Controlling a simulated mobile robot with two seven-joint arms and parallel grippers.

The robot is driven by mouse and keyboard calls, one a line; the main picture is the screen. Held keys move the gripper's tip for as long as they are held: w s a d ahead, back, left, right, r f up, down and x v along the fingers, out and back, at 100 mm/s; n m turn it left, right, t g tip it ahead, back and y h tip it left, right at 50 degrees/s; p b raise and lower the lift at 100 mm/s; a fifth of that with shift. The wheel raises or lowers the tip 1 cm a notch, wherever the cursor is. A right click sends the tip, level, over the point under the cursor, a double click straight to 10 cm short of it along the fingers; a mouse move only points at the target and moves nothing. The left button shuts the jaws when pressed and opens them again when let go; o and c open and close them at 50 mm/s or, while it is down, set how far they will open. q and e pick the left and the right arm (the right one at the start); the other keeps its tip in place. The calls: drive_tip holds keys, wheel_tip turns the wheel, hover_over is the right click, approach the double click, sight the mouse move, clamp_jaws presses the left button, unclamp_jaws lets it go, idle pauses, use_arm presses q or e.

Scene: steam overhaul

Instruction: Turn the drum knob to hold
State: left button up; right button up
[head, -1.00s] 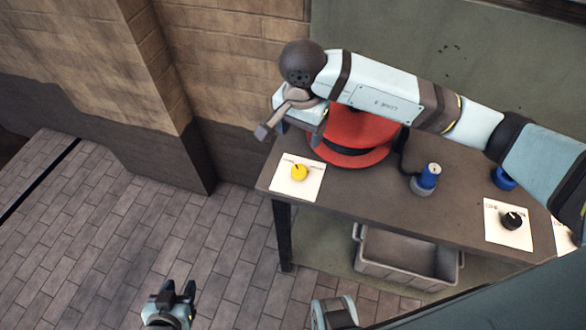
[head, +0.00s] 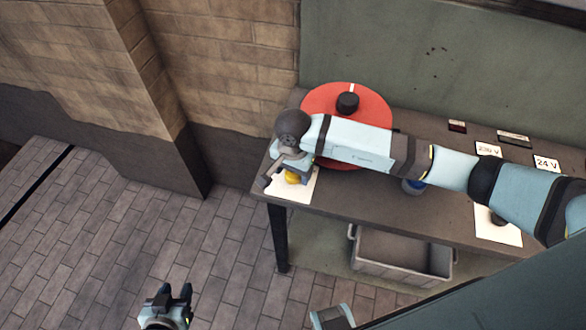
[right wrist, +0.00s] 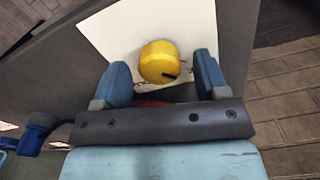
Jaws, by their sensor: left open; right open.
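A round yellow knob (head: 292,177) sits on a white card (head: 292,193) at the near left corner of the table. In the right wrist view the yellow knob (right wrist: 158,60) has a dark pointer mark on its lower right part. My right gripper (right wrist: 162,60) is open, with one finger on each side of the knob; I cannot tell whether they touch it. In the head view my right gripper (head: 281,174) partly covers knob and card. The card's lettering is not readable. My left gripper (head: 176,291) is open and empty, low over the floor.
A red drum (head: 320,100) with a black hub (head: 347,103) stands behind my right arm on the table (head: 350,205). A blue-topped part and another card with a dark knob lie further right, partly hidden. A grey bin (head: 400,262) is below.

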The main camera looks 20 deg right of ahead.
drive_tip(key=shift+c, duration=0.4)
drive_tip(key=c, duration=0.8)
drive_tip(key=shift+c, duration=0.2)
